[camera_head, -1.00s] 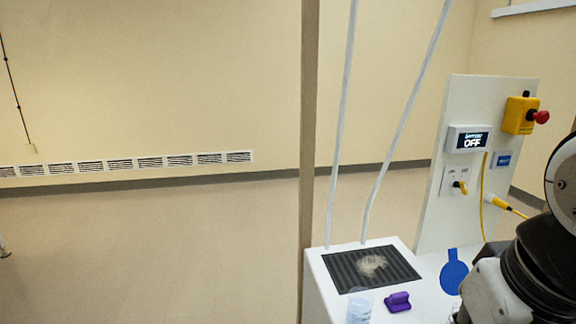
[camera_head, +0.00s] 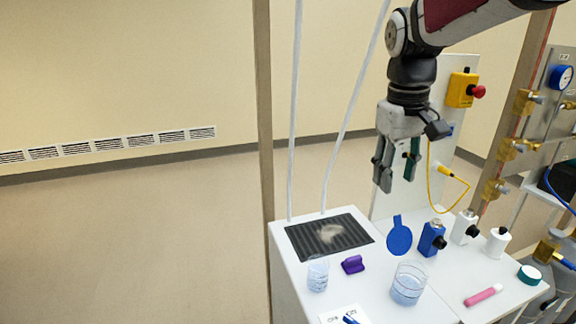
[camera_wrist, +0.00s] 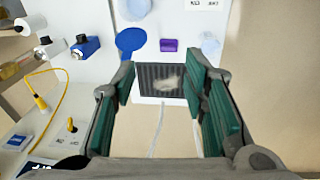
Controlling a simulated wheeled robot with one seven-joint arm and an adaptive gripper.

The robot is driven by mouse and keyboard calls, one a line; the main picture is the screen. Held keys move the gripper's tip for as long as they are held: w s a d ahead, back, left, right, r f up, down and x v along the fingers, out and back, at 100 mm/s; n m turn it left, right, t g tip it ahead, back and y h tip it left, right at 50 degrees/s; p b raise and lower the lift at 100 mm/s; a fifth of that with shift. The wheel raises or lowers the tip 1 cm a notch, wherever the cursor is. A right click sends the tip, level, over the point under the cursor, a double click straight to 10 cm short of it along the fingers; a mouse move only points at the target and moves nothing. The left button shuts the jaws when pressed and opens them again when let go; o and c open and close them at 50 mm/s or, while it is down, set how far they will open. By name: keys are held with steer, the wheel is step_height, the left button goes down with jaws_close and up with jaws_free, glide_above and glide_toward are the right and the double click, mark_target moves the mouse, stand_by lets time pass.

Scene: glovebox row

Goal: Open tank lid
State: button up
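My gripper (camera_head: 397,175) hangs fingers-down in the air above the back of the white bench (camera_head: 445,300). It is open and empty, with green finger pads apart in the wrist view (camera_wrist: 160,90). No tank or tank lid is clearly recognisable in either view. Between the fingers, the wrist view shows a black ribbed panel (camera_wrist: 150,72) with a pale fuzzy tuft (camera_wrist: 167,84) on it. In the head view the panel (camera_head: 300,241) lies flat on the bench, left of and below my gripper. Nothing touches the fingers.
On the bench are a blue paddle (camera_head: 399,240), a purple block (camera_head: 352,264), clear beakers (camera_head: 408,285), a blue bottle (camera_head: 431,238), white bottles (camera_head: 497,242) and a pink tube (camera_head: 484,295). A white upright panel with a yellow cable (camera_head: 431,185) stands behind. Thin white poles rise at the back.

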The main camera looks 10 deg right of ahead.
steer(key=g+y+p, duration=0.1)
steer(key=p, duration=0.1)
glide_above(398, 217)
step_height(398, 217, down, 3)
step_height(398, 217, down, 14)
steer(key=shift+r+p, duration=0.1)
steer(key=shift+p, duration=0.65)
steer(key=shift+c, duration=0.6)
jaws_close()
